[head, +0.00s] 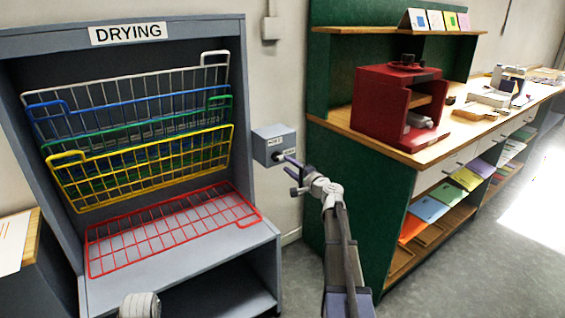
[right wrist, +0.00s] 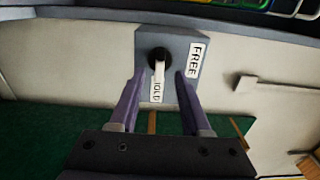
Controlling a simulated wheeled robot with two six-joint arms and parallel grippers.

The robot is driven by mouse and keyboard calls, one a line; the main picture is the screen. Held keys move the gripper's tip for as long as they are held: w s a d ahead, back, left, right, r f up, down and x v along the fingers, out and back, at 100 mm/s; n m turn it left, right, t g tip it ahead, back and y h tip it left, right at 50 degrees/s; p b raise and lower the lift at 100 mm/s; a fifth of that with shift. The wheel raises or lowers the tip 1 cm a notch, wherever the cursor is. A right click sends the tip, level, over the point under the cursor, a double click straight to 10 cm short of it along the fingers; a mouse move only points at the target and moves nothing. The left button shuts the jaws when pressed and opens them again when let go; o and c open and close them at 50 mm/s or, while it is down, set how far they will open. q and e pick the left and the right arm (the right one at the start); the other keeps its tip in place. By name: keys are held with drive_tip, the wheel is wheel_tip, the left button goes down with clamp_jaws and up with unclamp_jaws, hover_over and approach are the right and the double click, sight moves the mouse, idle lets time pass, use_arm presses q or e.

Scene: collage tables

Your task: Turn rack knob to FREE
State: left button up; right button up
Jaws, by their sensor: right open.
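The rack knob (right wrist: 158,56) is black with a white pointer, on the face of a grey box (head: 268,143) on the wall right of the drying rack. In the right wrist view the pointer lies toward the HOLD label (right wrist: 156,91). The FREE label (right wrist: 195,60) is on the right side of the box face. My right gripper (right wrist: 159,76) is open, with one purple finger on each side of the pointer and visible gaps on both sides. In the head view the right gripper (head: 289,174) is at the box, partly covering its lower right. My left gripper is out of view.
The drying rack (head: 222,100) holds white, blue, green and yellow wire shelves raised, and a red one (head: 170,230) lowered flat. A green cabinet (head: 345,200) with a red box (head: 385,105) on its counter stands close to the right of my right arm.

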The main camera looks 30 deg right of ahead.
sight(281, 159)
drive_tip(key=w, duration=0.4)
drive_tip(key=shift+w+a, duration=0.1)
drive_tip(key=shift+c, duration=0.4)
clamp_jaws()
